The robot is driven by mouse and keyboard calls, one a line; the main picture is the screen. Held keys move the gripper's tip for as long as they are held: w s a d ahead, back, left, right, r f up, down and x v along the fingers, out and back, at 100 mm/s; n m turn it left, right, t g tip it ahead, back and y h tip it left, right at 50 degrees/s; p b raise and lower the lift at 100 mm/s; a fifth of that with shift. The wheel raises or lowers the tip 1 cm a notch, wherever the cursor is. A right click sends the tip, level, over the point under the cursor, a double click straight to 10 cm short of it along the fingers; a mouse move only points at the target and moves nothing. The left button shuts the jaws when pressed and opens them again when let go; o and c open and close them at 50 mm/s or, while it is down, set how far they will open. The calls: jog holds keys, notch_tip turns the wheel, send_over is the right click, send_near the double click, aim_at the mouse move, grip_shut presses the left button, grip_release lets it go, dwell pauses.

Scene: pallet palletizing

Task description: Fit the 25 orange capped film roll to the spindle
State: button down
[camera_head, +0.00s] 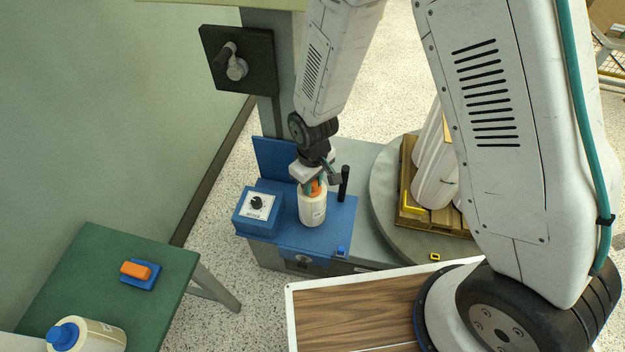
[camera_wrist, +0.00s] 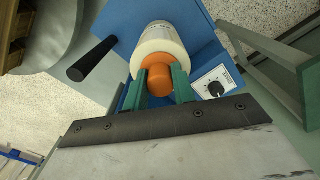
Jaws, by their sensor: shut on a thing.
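The orange capped film roll (camera_head: 313,209) stands upright on the blue station (camera_head: 285,229). My gripper (camera_head: 314,184) is above it, with its green fingers shut on the orange cap. In the wrist view the cap (camera_wrist: 159,80) sits between the two green fingers of my gripper (camera_wrist: 162,86), and the white roll (camera_wrist: 160,42) extends beyond it toward the blue plate. The spindle cannot be made out; whether the roll is around it is hidden. A black upright post (camera_head: 344,183) stands just right of the roll, apart from it.
A dial box (camera_head: 257,207) is left of the roll. A blue capped roll (camera_head: 88,335) lies on the green table (camera_head: 75,262), near an orange and blue block (camera_head: 138,272). A round turntable (camera_head: 383,190) carries a pallet (camera_head: 449,222) with white wrapped goods at right.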

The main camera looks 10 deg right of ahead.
jog(key=shift+f, duration=0.95)
dwell(0.5)
jog(key=c, duration=1.1)
grip_release()
jog(key=shift+r, duration=0.1)
notch_tip(320, 180, up, 8)
jog(key=shift+f, duration=0.2)
